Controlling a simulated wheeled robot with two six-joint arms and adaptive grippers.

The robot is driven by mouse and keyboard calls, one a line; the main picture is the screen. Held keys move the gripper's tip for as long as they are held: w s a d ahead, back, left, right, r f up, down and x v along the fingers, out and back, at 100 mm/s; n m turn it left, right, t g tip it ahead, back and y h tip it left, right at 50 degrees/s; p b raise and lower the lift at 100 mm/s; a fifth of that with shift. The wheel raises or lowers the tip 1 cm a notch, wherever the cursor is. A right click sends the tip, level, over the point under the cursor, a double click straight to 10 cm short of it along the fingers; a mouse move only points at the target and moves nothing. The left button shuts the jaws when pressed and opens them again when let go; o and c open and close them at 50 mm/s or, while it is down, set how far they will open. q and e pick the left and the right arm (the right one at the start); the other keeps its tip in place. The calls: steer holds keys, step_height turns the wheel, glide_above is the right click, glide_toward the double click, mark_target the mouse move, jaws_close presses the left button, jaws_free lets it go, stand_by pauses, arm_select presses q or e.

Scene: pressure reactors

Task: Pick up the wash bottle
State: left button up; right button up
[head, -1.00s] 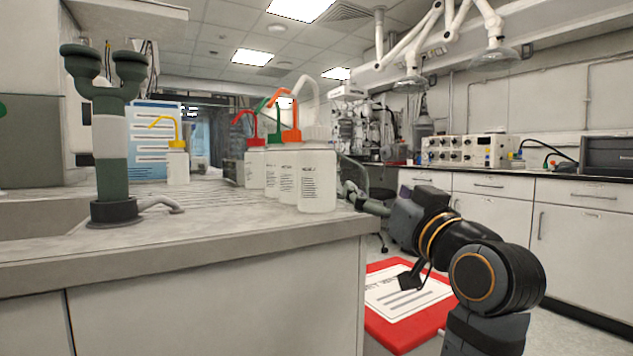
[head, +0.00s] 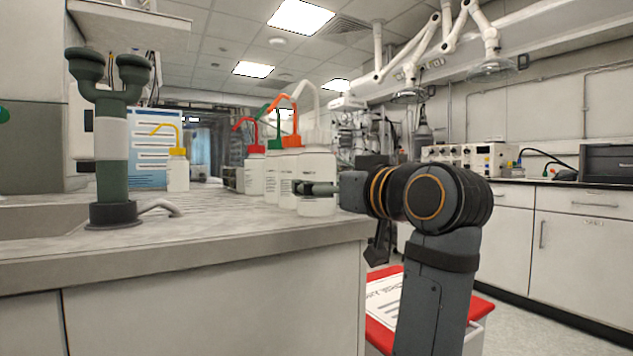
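Several white wash bottles with bent spouts stand upright on the grey bench. The nearest is the white-topped bottle (head: 316,165). Just left of it are the orange-topped bottle (head: 287,180), the green-topped bottle (head: 271,178) and the red-topped bottle (head: 253,175). A yellow-topped bottle (head: 178,174) stands apart further left. My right gripper (head: 300,188) is level with the white-topped bottle's body. A dark finger crosses in front of that bottle and its tip overlaps the orange-topped one. The other finger is hidden, so I cannot tell whether it grips. My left gripper is out of view.
The bench top (head: 190,240) is clear in front of the bottles. A green twin-outlet tap (head: 112,180) stands at the left by a sink. A red-rimmed box (head: 385,300) with a paper sign is below the bench's right end.

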steer(key=x, duration=0.4)
steer(key=shift+w+r, duration=0.2)
steer(key=shift+w, duration=0.25)
steer(key=shift+c, duration=0.5)
steer(key=shift+r, duration=0.1)
steer(key=c, duration=0.8)
